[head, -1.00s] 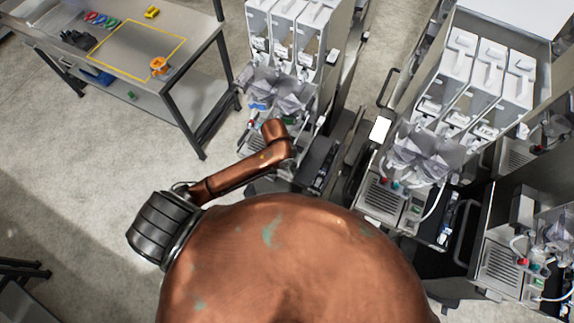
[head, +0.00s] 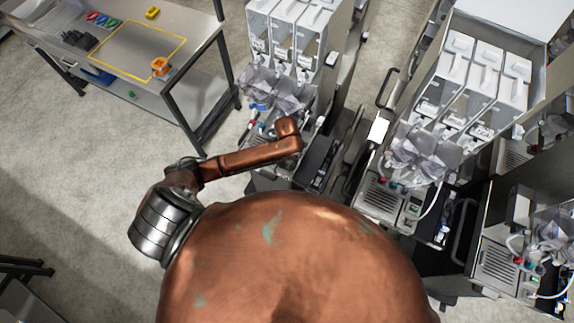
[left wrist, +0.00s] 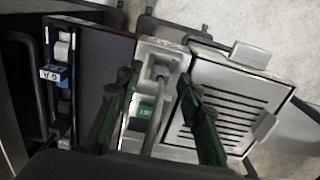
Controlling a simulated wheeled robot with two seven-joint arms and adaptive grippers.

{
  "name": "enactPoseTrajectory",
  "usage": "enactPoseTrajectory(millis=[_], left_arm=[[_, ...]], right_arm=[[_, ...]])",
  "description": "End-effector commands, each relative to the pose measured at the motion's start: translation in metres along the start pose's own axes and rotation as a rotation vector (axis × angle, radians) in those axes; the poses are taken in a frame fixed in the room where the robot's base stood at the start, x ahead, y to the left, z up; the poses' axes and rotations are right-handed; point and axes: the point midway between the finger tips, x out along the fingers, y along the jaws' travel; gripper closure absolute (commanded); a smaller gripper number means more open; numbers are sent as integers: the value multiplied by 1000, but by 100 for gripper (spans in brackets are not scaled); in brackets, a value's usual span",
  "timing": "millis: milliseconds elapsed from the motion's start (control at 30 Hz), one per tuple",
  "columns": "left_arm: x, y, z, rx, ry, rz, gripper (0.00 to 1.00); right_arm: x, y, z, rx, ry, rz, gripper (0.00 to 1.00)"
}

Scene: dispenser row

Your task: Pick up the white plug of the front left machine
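The front left machine (head: 262,88) is grey and white, with clear bags below its hoppers. My left arm reaches over its lower front, and the arm hides the left gripper's fingers in the head view. In the left wrist view my left gripper (left wrist: 160,80) is open, its two green fingers apart and nothing gripped between them. A pale hose and a small green-lit panel (left wrist: 146,111) show between and beyond the fingers. A small white part (left wrist: 63,46), possibly the plug, sits on the dark side strip at left, above a blue labelled block (left wrist: 54,75). My right gripper is not in view.
A slotted drip tray (left wrist: 232,105) lies right of the fingers. A second machine (head: 470,85) stands to the right, another at lower right. A steel table (head: 95,50) with a yellow outline stands at upper left. The floor at left is open.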

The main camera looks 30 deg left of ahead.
Motion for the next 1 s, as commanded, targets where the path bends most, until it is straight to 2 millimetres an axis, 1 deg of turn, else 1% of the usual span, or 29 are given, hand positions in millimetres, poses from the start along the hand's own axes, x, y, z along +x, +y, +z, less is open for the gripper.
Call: enactPoseTrajectory(millis=[267,733,767,1000], left_arm=[[3,0,0,1,1,1,66],[3,0,0,1,0,1,98],[3,0,0,1,0,1,99],[2,0,0,1,1,1,100]], right_arm=[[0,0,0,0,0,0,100],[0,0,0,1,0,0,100],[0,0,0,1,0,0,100],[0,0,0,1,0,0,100]])
